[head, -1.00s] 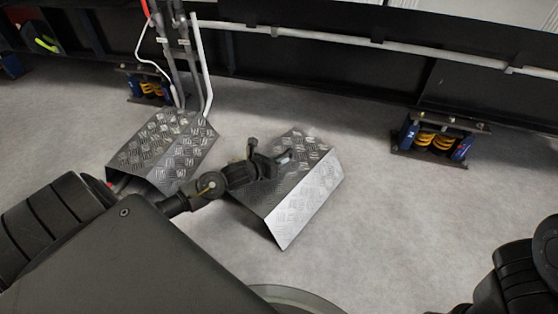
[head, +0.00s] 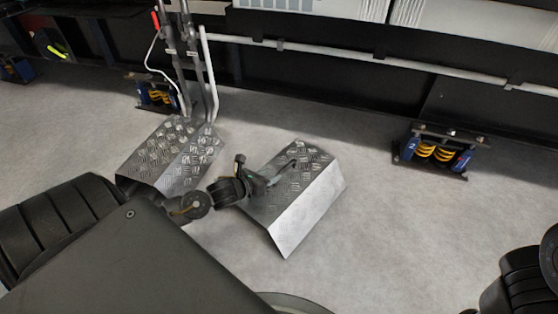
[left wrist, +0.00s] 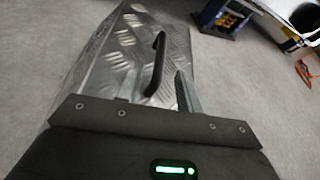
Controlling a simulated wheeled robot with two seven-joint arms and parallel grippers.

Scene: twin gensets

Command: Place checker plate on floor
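A bent checker plate (head: 305,190) lies on the floor in the middle of the head view, its smooth flap sloping toward the lower right. It also fills the upper left of the left wrist view (left wrist: 125,55), where a black curved handle (left wrist: 156,62) stands up from it. My left gripper (head: 256,175) is at the plate's left edge, with its fingers apart near the handle.
A second checker plate (head: 172,155) stands on the floor to the left, below grey pipes (head: 205,80). Blue spring mounts (head: 435,152) support a dark frame with a long pale pipe (head: 340,55) at the back. The floor (head: 400,230) at the right is clear.

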